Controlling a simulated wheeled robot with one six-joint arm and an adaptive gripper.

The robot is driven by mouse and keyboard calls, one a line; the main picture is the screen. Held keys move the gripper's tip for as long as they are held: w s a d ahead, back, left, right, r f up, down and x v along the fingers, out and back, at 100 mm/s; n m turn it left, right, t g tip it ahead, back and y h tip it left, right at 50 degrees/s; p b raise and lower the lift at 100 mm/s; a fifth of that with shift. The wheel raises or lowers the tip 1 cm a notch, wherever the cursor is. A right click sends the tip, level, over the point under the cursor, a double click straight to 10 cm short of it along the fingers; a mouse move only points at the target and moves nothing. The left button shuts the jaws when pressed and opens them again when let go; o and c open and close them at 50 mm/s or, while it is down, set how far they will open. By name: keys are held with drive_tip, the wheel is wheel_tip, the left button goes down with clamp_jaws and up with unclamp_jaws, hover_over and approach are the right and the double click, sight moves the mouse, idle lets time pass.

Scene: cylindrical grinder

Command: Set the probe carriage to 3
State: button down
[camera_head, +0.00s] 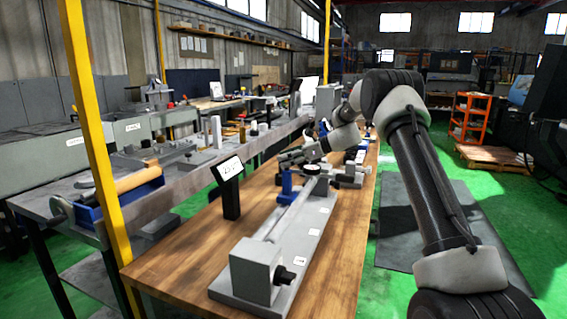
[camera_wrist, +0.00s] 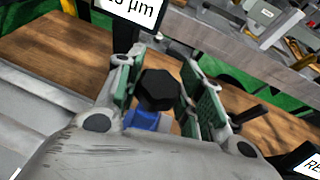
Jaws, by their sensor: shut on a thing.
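The probe carriage is a blue block (camera_head: 288,183) on a long grey rail fixture (camera_head: 297,215), toward its far end, with a round dial gauge (camera_head: 313,169) beside it. White label plates (camera_head: 314,231) lie along the fixture base; their numbers are too small to read. My gripper (camera_head: 284,160) is at the carriage, reaching from the far side. In the wrist view, its green-padded fingers (camera_wrist: 165,92) are on either side of a black hexagonal knob (camera_wrist: 158,88), shut on it. Blue carriage body (camera_wrist: 144,119) shows just below the knob. The carriage's lower part is partly hidden.
A black-framed display (camera_head: 228,170) stands on the wooden table (camera_head: 180,265) left of the rail; its reading is cut off in the wrist view, ending in µm. A grey end block (camera_head: 256,270) closes the near end. A yellow post (camera_head: 95,150) rises at left.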

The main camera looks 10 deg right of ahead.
idle(0.3)
drive_tip(key=c, duration=0.9)
unclamp_jaws()
drive_tip(key=shift+d, duration=0.1)
drive_tip(key=v, duration=1.1)
drive_tip(key=shift+s+d+r, duration=0.15)
drive_tip(key=shift+d, duration=0.2)
